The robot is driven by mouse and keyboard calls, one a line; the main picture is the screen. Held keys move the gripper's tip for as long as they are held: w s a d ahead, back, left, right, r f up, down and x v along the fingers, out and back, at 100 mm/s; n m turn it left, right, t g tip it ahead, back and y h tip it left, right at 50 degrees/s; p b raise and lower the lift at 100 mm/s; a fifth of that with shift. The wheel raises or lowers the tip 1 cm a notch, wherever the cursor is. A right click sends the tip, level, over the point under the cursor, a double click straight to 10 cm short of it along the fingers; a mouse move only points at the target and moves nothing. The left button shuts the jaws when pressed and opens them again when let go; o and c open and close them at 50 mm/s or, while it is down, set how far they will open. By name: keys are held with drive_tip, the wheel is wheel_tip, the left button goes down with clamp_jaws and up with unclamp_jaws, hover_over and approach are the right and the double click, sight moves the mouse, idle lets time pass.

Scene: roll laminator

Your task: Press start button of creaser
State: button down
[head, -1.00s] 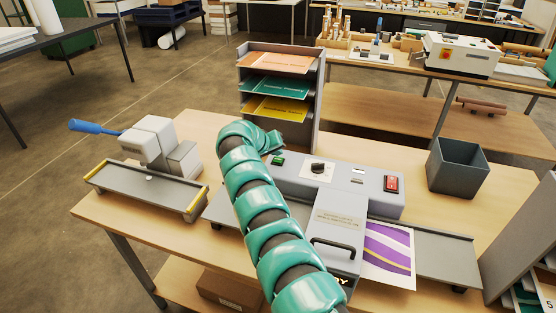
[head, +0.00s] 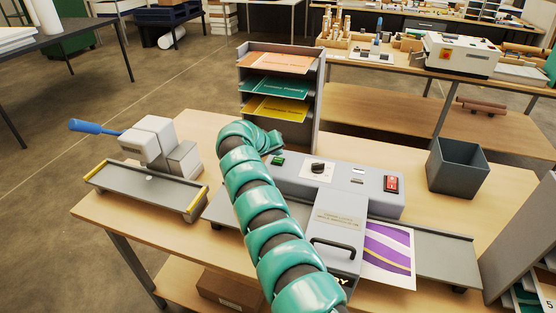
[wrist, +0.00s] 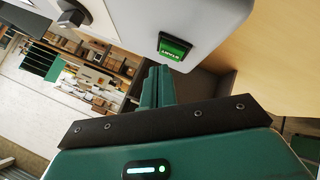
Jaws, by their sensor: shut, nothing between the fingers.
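The grey machine, apparently the creaser (head: 345,186), stands on the wooden table in the head view. Its green start button (head: 277,160) sits at the left end of its top panel. In the wrist view the green button (wrist: 175,46), with lettering that reads START, sits in a black frame near the edge of the grey panel. My gripper (head: 277,142) is just behind and above the button, partly hidden by my arm. In the wrist view my gripper (wrist: 156,85) shows its green fingers shut and empty, tips close to the button, with no clear contact seen.
A dark knob (head: 318,168) and a red switch (head: 391,184) are on the same panel. A paper rack (head: 310,100) stands close behind my gripper. A lever press (head: 150,160) is on the left, a grey bin (head: 457,168) on the right. A purple sheet (head: 388,250) lies in front.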

sight(276, 161)
drive_tip(key=shift+f, duration=0.15)
drive_tip(key=shift+f+b, duration=0.35)
drive_tip(key=shift+b, duration=0.3)
drive_tip(key=shift+f+b, duration=0.4)
drive_tip(key=shift+b, duration=0.05)
idle(0.6)
idle(0.3)
drive_tip(key=shift+r, duration=3.35)
